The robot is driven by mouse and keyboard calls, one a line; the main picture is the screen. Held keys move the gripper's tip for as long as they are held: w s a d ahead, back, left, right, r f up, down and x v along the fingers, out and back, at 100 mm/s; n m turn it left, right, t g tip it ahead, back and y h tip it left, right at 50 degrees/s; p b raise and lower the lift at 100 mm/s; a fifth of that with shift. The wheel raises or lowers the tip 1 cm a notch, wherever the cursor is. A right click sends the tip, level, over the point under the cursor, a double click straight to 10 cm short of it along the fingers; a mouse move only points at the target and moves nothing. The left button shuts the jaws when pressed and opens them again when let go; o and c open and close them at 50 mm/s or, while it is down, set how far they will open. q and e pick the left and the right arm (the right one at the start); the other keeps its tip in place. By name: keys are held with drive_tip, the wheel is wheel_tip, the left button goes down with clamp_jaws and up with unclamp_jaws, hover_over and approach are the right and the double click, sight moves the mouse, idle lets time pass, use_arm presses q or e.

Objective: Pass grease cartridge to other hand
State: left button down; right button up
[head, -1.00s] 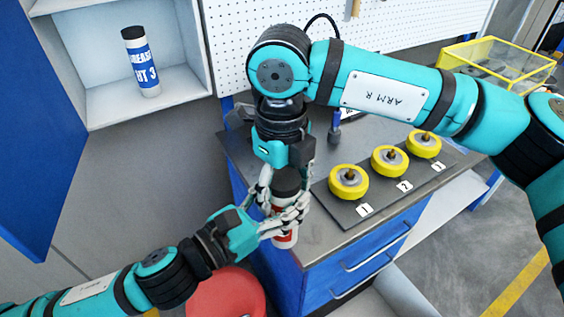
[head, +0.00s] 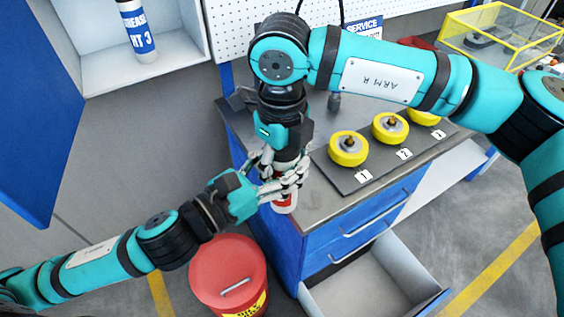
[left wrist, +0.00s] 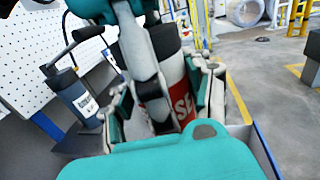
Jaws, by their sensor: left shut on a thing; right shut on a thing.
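The grease cartridge (head: 285,205) is a white and red tube with a dark upper part, held upright near the front left corner of the workbench. My right gripper (head: 287,165) comes down from above and is shut on its upper part. My left gripper (head: 272,188) reaches in from the left and is shut on it just below. In the left wrist view the cartridge (left wrist: 180,98) shows its red label between the fingers of my left gripper (left wrist: 165,105). The fingers hide much of its body.
Several yellow wheels (head: 348,149) sit on a numbered dark plate on the workbench (head: 315,215). A drawer (head: 370,290) stands open below. A red bin (head: 228,272) stands on the floor. A blue-labelled cartridge (head: 137,30) stands in the cabinet. A yellow-framed clear box (head: 500,35) is at the back right.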

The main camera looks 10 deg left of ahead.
use_arm(q)
drive_tip(key=shift+c, duration=2.2)
unclamp_jaws()
